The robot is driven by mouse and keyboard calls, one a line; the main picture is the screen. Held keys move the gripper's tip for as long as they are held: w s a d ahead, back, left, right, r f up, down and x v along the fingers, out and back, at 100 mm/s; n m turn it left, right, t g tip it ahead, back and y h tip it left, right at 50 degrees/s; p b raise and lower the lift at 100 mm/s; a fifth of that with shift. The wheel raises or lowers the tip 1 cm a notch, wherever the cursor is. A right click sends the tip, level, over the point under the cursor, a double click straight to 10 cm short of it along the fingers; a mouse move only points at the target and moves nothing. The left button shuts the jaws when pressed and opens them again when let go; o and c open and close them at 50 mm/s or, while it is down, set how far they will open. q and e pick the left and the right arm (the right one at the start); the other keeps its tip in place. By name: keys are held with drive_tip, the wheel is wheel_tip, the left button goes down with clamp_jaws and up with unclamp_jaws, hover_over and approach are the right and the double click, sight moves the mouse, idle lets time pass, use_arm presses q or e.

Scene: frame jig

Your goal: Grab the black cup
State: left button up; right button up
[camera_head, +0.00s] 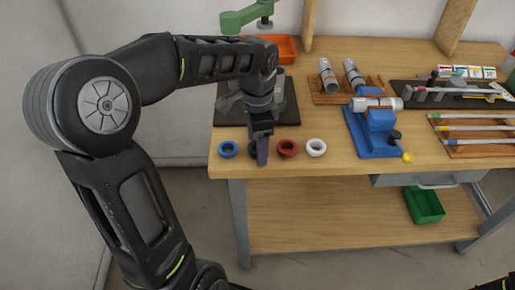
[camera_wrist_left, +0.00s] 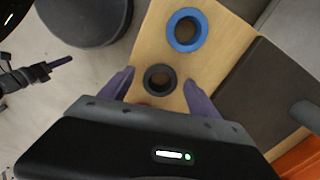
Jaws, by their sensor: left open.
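The black cup (camera_wrist_left: 159,79) is a small dark ring-shaped cup on the wooden bench top, seen from above in the left wrist view. My left gripper (camera_wrist_left: 158,77) is open, with one purple finger on each side of the cup. I see gaps between the cup and both fingers, and no grip on it. In the head view my left gripper (camera_head: 262,154) points down at the bench's front edge and hides most of the black cup (camera_head: 251,153). My right gripper is not in view.
A blue cup (camera_head: 228,149) stands left of the gripper; a red cup (camera_head: 287,148) and a white cup (camera_head: 316,147) stand to its right. A blue fixture (camera_head: 370,137) is farther right. The bench's front edge is close. An orange bin (camera_head: 285,48) sits behind.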

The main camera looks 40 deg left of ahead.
use_arm(q)
drive_tip(key=shift+c, duration=0.5)
drive_tip(key=c, duration=1.3)
